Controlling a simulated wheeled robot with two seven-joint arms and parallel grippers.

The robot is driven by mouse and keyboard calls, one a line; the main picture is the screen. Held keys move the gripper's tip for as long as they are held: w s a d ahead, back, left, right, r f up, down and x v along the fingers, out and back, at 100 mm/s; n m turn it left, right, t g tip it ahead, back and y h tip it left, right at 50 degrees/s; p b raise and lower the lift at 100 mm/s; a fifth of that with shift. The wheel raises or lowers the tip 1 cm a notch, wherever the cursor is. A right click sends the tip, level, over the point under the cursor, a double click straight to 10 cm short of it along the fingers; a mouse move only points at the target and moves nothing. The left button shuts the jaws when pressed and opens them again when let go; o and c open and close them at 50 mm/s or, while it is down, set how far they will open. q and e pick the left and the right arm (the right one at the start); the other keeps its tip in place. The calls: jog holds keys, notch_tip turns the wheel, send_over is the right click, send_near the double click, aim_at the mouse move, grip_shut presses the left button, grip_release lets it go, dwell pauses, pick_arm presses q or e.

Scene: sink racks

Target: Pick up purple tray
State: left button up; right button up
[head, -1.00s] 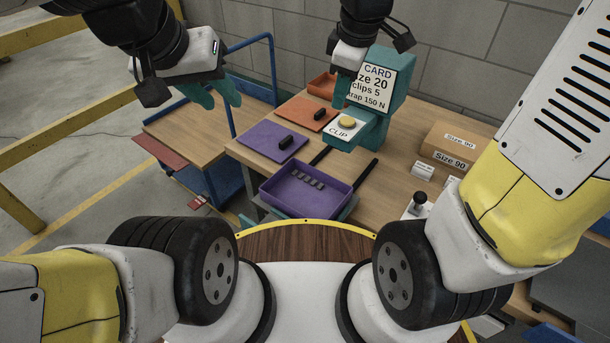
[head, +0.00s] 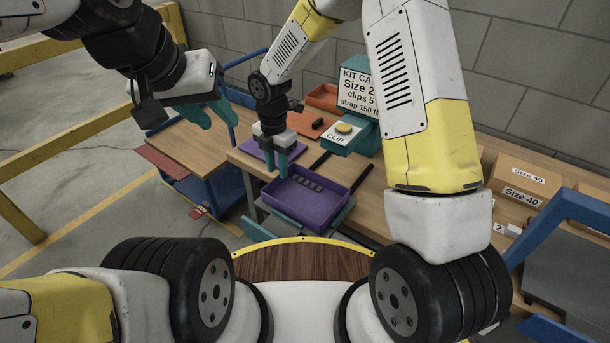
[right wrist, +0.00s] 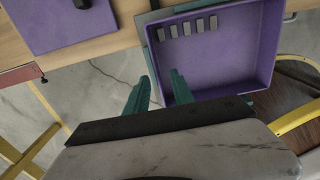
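The purple tray (head: 337,210), an open box with low walls, sits at the table's near edge with several small grey pieces in a row inside. It also shows in the right wrist view (right wrist: 228,65). My right gripper (head: 277,168) points down at the tray's left end. In the right wrist view its teal fingers (right wrist: 160,76) are spread apart, with the tips by the tray's left wall; I cannot tell whether they touch it. Nothing is held. My left gripper (head: 219,122) hangs to the left, away from the tray, with its fingers apart and empty.
A flat purple mat (head: 254,148) and an orange mat (head: 302,121) lie behind the tray. A teal stand with a kit card (head: 357,92) and a clip holder (head: 342,137) stand behind right. Cardboard boxes (head: 518,178) are at right. A blue cart (head: 205,187) stands at left.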

aim_at(278, 176)
jog(key=f, duration=0.4)
jog(key=shift+w+a+f, duration=0.1)
jog(key=shift+w+f, duration=0.05)
jog(key=shift+w, duration=0.15)
jog(key=shift+c, duration=0.4)
grip_shut()
dwell(0.8)
